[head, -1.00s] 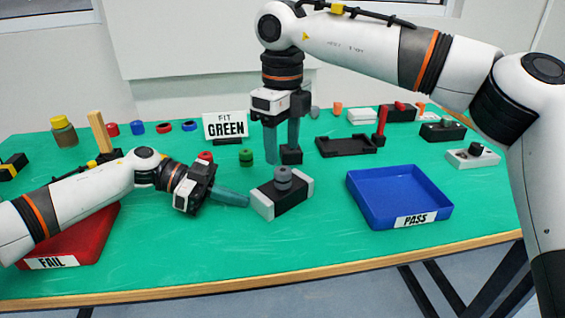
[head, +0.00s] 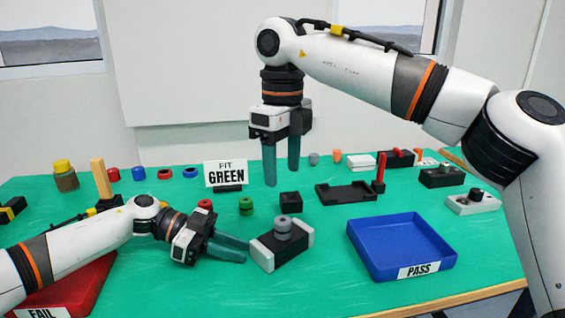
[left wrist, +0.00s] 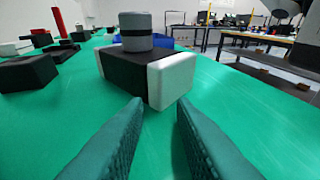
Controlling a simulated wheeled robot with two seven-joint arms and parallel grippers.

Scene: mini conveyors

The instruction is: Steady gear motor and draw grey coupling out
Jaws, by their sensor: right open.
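The gear motor (head: 281,254) is a black block with white ends, lying on the green table in the middle. The grey coupling (head: 283,232) stands upright on its top; in the left wrist view the coupling (left wrist: 135,40) shows a dark band. My left gripper (head: 245,250) is low at the motor's left, its teal fingers pointing at it. In the left wrist view its fingers are apart and empty, with the motor (left wrist: 135,78) just ahead of the tips. My right gripper (head: 282,176) is open and empty, pointing down above the table behind the motor.
A small dark block (head: 290,199) sits below my right gripper. The blue PASS tray (head: 375,262) is at right; the red FAIL tray (head: 85,287) is at left, partly behind my left arm.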

